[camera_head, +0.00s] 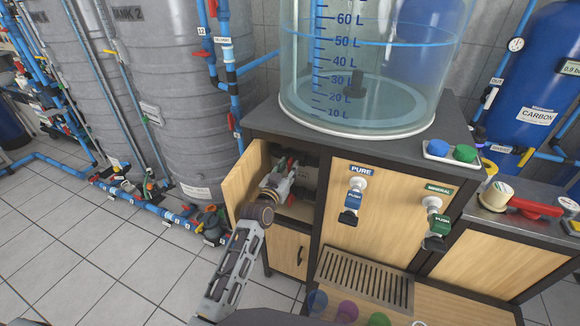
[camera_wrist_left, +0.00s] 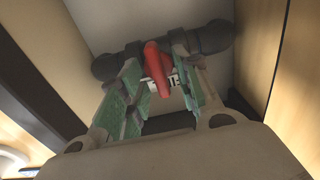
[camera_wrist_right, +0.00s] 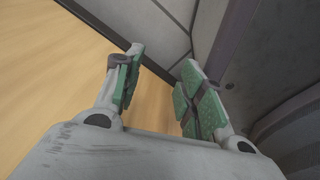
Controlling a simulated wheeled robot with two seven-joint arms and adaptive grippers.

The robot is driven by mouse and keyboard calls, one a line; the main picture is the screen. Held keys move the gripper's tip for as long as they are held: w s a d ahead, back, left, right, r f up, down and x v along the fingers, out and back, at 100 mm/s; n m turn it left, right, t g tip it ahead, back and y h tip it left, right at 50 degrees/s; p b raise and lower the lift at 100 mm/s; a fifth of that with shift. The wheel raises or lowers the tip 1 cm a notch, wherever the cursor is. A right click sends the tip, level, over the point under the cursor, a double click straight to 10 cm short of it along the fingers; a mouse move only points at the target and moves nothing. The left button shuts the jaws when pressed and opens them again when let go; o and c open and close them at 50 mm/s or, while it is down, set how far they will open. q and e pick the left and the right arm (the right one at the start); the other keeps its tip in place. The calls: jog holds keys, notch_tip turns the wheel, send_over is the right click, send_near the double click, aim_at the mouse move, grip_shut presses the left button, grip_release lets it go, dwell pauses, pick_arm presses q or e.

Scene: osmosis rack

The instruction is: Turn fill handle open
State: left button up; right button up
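The red fill handle (camera_wrist_left: 158,68) sits on a dark pipe valve inside the open cabinet compartment. A small white label (camera_wrist_left: 174,78), only partly readable, shows beside it. My left gripper (camera_head: 285,172) reaches into this compartment. In the left wrist view its green-padded fingers (camera_wrist_left: 158,82) are apart, one on each side of the red handle. I see no clear contact with the handle, though the fingers partly cover the valve. In the head view, the gripper hides most of the handle. My right gripper (camera_wrist_right: 160,85) is open and empty beside a wooden panel.
The compartment's wooden door (camera_head: 245,183) stands open left of my left arm. A clear graduated tank (camera_head: 370,90) stands on the dark counter above. PURE (camera_head: 354,200) and MINERAL (camera_head: 435,222) taps are on the front, over a drip grille (camera_head: 365,279). Colored cups stand below.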

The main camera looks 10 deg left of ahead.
pick_arm(q)
jog(key=shift+w+d, duration=0.15)
jog(key=shift+w, duration=0.7)
grip_shut()
